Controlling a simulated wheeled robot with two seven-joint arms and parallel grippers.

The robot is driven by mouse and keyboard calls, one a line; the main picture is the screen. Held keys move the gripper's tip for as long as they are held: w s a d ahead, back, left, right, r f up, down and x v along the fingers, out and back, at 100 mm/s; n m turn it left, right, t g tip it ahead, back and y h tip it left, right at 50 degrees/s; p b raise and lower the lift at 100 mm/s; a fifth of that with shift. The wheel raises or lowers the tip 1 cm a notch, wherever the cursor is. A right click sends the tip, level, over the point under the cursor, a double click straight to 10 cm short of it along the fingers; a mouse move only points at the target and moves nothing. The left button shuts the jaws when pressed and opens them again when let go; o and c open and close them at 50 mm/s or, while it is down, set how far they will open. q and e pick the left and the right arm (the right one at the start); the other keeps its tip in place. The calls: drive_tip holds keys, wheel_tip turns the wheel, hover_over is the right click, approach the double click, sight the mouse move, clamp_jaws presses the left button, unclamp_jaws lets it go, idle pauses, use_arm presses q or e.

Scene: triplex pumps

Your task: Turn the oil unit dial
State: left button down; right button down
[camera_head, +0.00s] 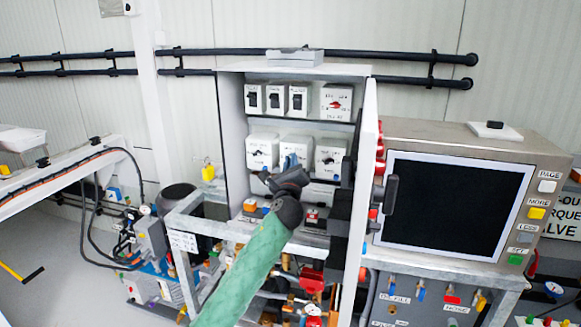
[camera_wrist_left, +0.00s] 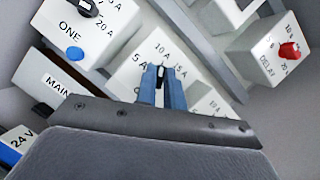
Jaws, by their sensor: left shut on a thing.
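My left gripper (camera_head: 289,163) reaches into an open grey cabinet (camera_head: 231,115). Its blue fingers (camera_wrist_left: 161,78) are shut on a small black dial knob (camera_wrist_left: 160,71) on a white box (camera_wrist_left: 137,68), the middle one of the middle row. The scale around the knob shows 5 A, 10 A and 15 A. The gripper hides the lower part of this box, and I cannot read its name. My right gripper is not in view.
A dial box marked ONE (camera_wrist_left: 62,45) is close on the left. A box with a red knob (camera_wrist_left: 289,51) sits up right. The cabinet door (camera_head: 367,160) stands open beside my arm. A screen panel (camera_head: 450,210) is at the right.

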use_arm(q)
drive_tip(key=n+g+y, duration=0.1)
drive_tip(key=n, duration=0.2)
drive_tip(key=n+g+y, duration=0.1)
drive_tip(key=n, duration=0.2)
drive_tip(key=n+y, duration=0.1)
drive_tip(key=n, duration=0.2)
drive_tip(key=shift+r+n+g+y, duration=0.1)
drive_tip(key=shift+n+g+y, duration=0.2)
drive_tip(key=shift+n+g, duration=0.1)
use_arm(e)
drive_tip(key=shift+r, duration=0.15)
use_arm(q)
drive_tip(key=c, duration=1.5)
unclamp_jaws()
drive_tip(key=shift+c, duration=0.2)
drive_tip(key=shift+o, duration=0.2)
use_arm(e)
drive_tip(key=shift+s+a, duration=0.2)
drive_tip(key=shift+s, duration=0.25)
